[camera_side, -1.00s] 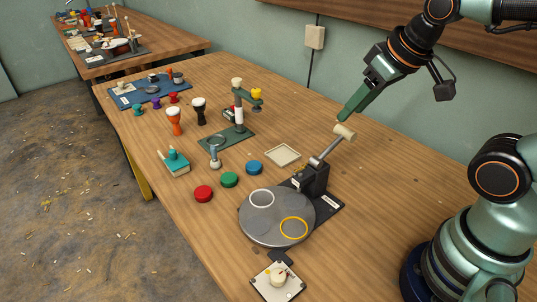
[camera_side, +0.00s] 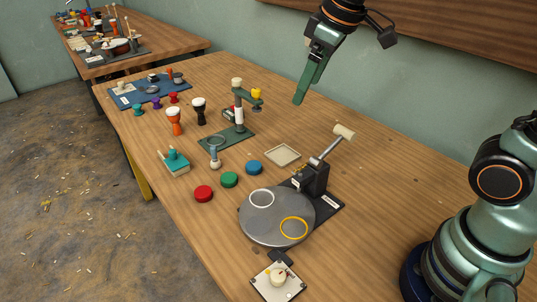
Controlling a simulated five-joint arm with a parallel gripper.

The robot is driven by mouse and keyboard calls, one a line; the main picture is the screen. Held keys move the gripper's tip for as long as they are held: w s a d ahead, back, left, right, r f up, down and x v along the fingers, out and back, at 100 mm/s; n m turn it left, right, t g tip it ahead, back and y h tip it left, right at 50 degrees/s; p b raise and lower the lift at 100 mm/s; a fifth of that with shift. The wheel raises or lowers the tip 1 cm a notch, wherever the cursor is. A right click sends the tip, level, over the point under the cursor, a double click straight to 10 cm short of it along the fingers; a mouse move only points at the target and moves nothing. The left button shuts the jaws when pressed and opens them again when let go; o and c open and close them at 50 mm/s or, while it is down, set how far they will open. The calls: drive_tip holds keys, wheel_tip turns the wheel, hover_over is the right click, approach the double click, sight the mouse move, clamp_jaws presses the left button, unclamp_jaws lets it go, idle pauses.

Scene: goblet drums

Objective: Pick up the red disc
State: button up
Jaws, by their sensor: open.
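The red disc (camera_side: 203,194) lies flat on the wooden table near its front left edge, at the left end of a row with a green disc (camera_side: 229,180) and a blue disc (camera_side: 254,167). Nothing covers it. My gripper (camera_side: 299,102) hangs high above the back of the table, well to the right of the red disc and farther back. Its green fingers point down to the left and overlap in this view, so the gap between them is hard to see. Nothing shows in them.
A round grey plate (camera_side: 262,231) with a white ring and a yellow ring stands right of the red disc. A black clamp with a mallet-like lever (camera_side: 325,158) rises behind it. A teal-topped block (camera_side: 176,162) and small goblet drums (camera_side: 174,121) stand farther left.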

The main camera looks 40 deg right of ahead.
drive_tip(key=w+a+f+n+g, duration=0.1)
drive_tip(key=w+a+n, duration=0.2)
drive_tip(key=w+a, duration=0.25)
drive_tip(key=n+g, duration=0.3)
drive_tip(key=n, duration=0.6)
hover_over(204, 190)
drive_tip(key=f, duration=2.1)
drive_tip(key=shift+s+d+f, duration=0.15)
drive_tip(key=shift+d+f, duration=0.1)
drive_tip(key=shift+f, duration=0.1)
drive_tip(key=shift+a+f, duration=0.15)
drive_tip(key=shift+f, duration=1.2)
drive_tip(key=shift+a+f, duration=0.1)
drive_tip(key=shift+f, duration=1.2)
drive_tip(key=c, duration=1.4)
drive_tip(key=shift+r, duration=0.15)
